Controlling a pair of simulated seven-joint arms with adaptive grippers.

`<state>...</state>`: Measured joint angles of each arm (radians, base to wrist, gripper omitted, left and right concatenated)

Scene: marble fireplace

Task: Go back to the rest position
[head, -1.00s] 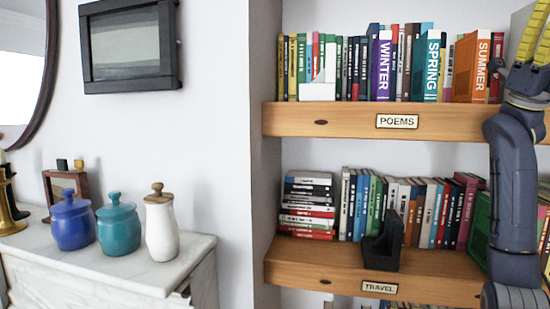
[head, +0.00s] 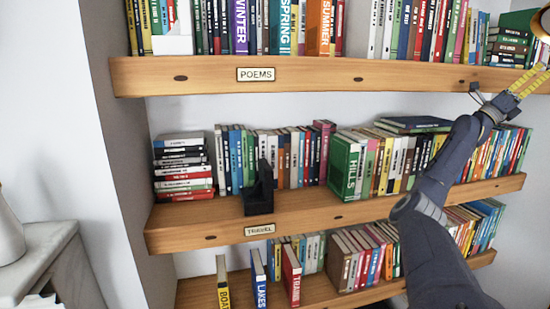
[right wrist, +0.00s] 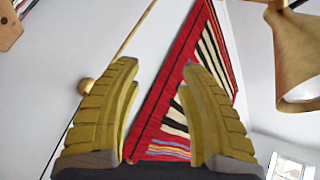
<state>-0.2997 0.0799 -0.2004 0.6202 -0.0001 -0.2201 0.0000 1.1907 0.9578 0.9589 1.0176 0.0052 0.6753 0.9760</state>
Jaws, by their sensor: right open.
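My right gripper (right wrist: 165,110) shows in the right wrist view with its two yellow ribbed fingers apart and nothing between them. Behind the fingers are a white wall and a red, black and cream striped hanging (right wrist: 185,75). In the head view my right arm reaches up from the lower right across the shelves, and its gripper (head: 535,80) is at the right edge, partly cut off, beside the upper shelf. My left gripper is in neither view.
The POEMS shelf (head: 210,76) and the TRAVEL shelf (head: 330,212) hold rows of books. A black bookend (head: 259,190) stands on the TRAVEL shelf. Several books stand on a lower shelf (head: 195,290). A marble mantel (head: 40,255) is at the left.

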